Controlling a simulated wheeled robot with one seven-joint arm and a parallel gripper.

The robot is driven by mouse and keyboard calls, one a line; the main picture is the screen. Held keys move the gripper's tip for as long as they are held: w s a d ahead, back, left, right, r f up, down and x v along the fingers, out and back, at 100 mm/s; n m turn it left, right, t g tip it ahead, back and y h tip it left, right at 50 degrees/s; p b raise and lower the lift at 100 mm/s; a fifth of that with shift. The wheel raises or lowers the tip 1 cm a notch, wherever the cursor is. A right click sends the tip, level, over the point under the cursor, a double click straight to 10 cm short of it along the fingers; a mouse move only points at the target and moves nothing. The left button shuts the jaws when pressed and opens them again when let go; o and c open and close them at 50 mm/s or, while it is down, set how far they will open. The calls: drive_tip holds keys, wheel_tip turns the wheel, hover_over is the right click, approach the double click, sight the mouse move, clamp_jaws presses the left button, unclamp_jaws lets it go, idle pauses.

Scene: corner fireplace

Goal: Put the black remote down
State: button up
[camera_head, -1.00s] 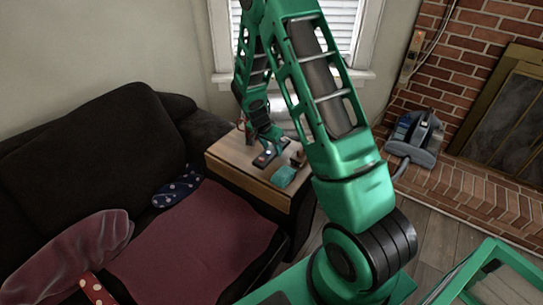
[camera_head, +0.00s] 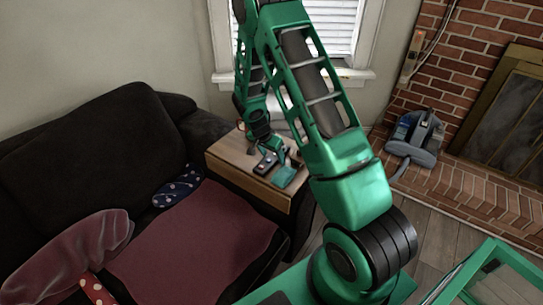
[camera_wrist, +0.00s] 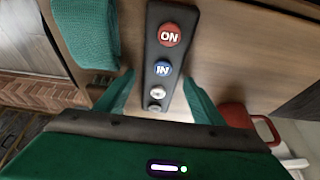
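The black remote (camera_head: 266,163) lies on the wooden side table (camera_head: 228,158) beside the sofa. In the wrist view the remote (camera_wrist: 166,50) shows a red ON button, a blue IN button and pale buttons near my gripper. My gripper (camera_head: 272,148) is low over the table at the remote's near end. In the wrist view its two green fingers (camera_wrist: 158,88) are apart on either side of the remote's end. A gap shows at the left finger; the right finger is very close to the remote's edge.
A folded teal cloth (camera_head: 284,177) lies on the table beside the remote. A red object (camera_wrist: 238,115) is near my right finger in the wrist view. The dark sofa (camera_head: 90,150) adjoins the table on the left. Bare tabletop shows left of the remote.

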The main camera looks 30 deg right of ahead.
drive_tip(key=shift+r, duration=0.1)
drive_tip(key=v, duration=1.2)
